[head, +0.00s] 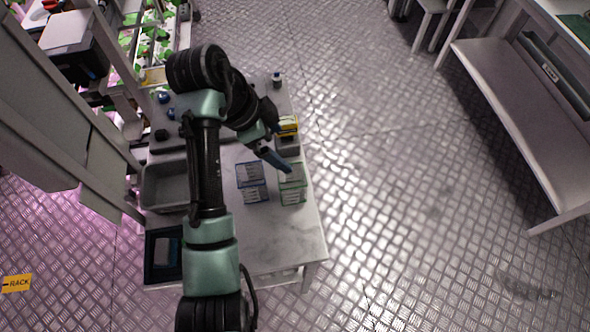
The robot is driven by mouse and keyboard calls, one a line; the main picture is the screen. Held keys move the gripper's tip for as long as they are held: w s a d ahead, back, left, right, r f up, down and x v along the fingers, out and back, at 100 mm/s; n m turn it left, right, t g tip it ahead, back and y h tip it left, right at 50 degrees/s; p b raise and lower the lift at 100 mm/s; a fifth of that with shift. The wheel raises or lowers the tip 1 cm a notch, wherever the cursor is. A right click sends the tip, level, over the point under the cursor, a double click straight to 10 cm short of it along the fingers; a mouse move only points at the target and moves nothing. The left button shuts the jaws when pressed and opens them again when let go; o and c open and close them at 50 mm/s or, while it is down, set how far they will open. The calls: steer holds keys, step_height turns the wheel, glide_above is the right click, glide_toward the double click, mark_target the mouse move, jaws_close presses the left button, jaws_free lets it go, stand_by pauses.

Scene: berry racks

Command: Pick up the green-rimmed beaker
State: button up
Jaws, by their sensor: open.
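The green-rimmed beaker (293,194) is a clear, marked vessel near the right edge of the grey table. A similar blue-rimmed beaker (252,192) stands to its left. My gripper (287,167) is at the end of my arm, over or just behind the far side of the green-rimmed beaker. Its jaws are open and it covers part of that beaker's far rim. From this angle I cannot tell its height above the rim or whether it touches it.
A yellow-topped item (288,122) stands behind my gripper. A grey bin (165,186) and a dark tray (158,268) are on the table's left side. The near right tabletop (285,238) is clear. Plant racks stand back left; a bench (500,80) is far right.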

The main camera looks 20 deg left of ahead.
step_height(320, 180, down, 2)
steer(key=s, duration=0.2)
steer(key=g, duration=0.1)
glide_toward(297, 182)
steer(key=shift+d+f+p, duration=0.25)
steer(key=shift+d+f, duration=0.7)
steer(key=shift+f, duration=0.25)
steer(key=shift+d+f+p, duration=0.2)
steer(key=shift+d+f, duration=0.7)
steer(key=shift+f, duration=0.3)
steer(key=shift+c, duration=0.3)
steer(key=c, duration=1.3)
steer(key=shift+r, duration=0.1)
